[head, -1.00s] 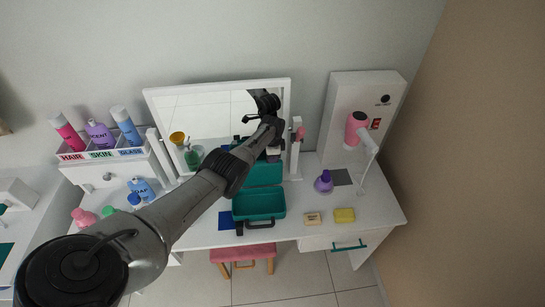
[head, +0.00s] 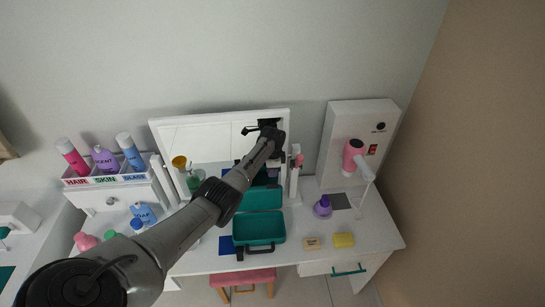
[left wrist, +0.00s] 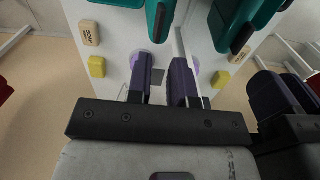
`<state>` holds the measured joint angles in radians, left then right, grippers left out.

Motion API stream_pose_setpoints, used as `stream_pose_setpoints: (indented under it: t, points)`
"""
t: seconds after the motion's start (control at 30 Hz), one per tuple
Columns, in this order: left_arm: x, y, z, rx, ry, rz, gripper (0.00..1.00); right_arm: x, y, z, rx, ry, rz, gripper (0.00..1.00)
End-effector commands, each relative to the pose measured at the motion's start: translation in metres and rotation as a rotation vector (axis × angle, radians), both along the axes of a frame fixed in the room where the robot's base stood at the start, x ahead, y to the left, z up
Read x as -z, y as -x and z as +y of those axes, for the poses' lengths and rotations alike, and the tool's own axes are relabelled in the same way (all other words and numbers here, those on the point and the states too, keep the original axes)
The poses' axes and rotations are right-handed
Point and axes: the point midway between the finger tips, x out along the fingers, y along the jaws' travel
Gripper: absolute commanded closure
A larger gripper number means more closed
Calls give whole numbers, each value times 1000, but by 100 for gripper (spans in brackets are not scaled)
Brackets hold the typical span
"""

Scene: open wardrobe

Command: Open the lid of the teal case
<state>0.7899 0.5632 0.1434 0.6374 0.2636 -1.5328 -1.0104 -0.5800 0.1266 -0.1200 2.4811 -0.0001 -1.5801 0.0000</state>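The teal case (head: 259,230) sits on the white dresser top in the head view, below the mirror. Its lid (head: 262,198) is swung back away from the base, and the empty-looking interior shows. My left arm crosses from the lower left, and my left gripper (head: 268,127) is in front of the mirror, beyond the lid and apart from it. In the left wrist view my left gripper's two dark purple fingers (left wrist: 160,84) have a gap with nothing held. Part of the teal case (left wrist: 160,14) shows at the top edge there. My right gripper is not in view.
The mirror (head: 215,135) stands behind the case and reflects my gripper. A purple bottle (head: 322,206), a soap bar (head: 312,243) and a yellow sponge (head: 343,240) are to the right. A pink hair dryer (head: 353,155) hangs further right. Bottles stand at left.

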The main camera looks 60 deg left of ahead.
Motion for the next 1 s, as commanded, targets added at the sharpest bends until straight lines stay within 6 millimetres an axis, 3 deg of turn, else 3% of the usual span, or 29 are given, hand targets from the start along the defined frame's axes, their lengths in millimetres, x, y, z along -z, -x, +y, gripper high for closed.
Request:
stream_pose_setpoints:
  t: [0.2,0.4,1.0]
  points:
    - [-35,0,-1,0,-2,-1,80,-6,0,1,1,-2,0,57]
    - [-52,0,-1,0,0,1,80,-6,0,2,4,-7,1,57]
    - [-57,0,-1,0,0,1,80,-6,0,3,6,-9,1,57]
